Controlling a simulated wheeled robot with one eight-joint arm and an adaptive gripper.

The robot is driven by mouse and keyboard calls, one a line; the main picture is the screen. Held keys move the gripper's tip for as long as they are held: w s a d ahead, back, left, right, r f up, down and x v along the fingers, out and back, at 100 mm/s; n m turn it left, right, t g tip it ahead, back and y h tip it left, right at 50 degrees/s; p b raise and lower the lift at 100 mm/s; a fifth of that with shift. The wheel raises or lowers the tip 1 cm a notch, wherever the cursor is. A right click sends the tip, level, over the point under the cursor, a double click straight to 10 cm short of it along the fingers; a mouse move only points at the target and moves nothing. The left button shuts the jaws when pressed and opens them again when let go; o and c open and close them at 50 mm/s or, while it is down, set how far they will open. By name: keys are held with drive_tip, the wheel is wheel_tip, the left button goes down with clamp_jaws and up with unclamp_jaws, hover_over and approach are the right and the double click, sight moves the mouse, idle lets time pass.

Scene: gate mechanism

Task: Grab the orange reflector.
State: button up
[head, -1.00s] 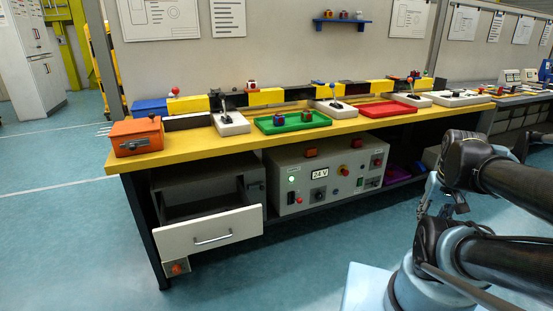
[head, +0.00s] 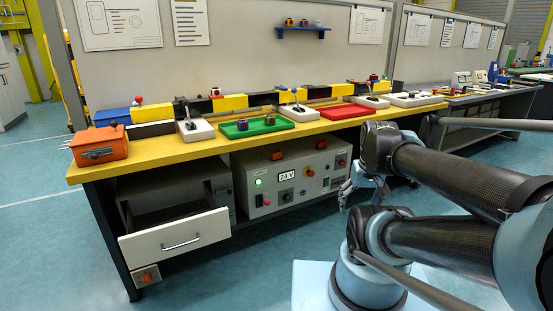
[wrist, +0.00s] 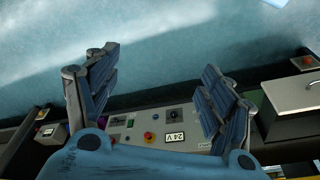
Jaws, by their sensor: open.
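A small orange piece (head: 147,277) sits on the face of a small box low at the bench's left leg, just under the drawer; it looks like the orange reflector, but it is too small to be sure. It also shows at the right edge of the wrist view (wrist: 307,61). My gripper (head: 346,192) is in front of the bench's lower shelf, well to the right of that piece and apart from it. In the wrist view my gripper (wrist: 160,62) is open, with nothing between its fingers.
The pulled-out drawer (head: 175,237) juts from the bench. An orange box (head: 99,146) stands on the yellow benchtop's left end. The floor (head: 230,280) in front is clear.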

drive_tip(key=w+a+r+n+t+y, duration=0.1)
drive_tip(key=w+a+r, duration=0.15)
drive_tip(key=w, duration=0.55)
drive_tip(key=w+a+r+n+t+y, duration=0.15)
drive_tip(key=w+a, duration=0.25)
drive_tip(key=w, duration=0.4)
drive_tip(key=n+t+y, duration=0.4)
drive_tip(key=t+y, duration=0.1)
drive_tip(key=t, duration=0.1)
hover_over(277, 152)
drive_tip(key=s+d, duration=0.7)
drive_tip(key=s, duration=0.4)
wheel_tip(277, 152, down, 13)
drive_tip(key=x, duration=1)
drive_tip(key=shift+w+f, duration=0.15)
drive_tip(key=shift+w, duration=0.15)
drive_tip(key=shift+x, duration=3)
drive_tip(key=shift+w, duration=0.15)
drive_tip(key=shift+c, duration=0.4)
drive_tip(key=c, duration=1.1)
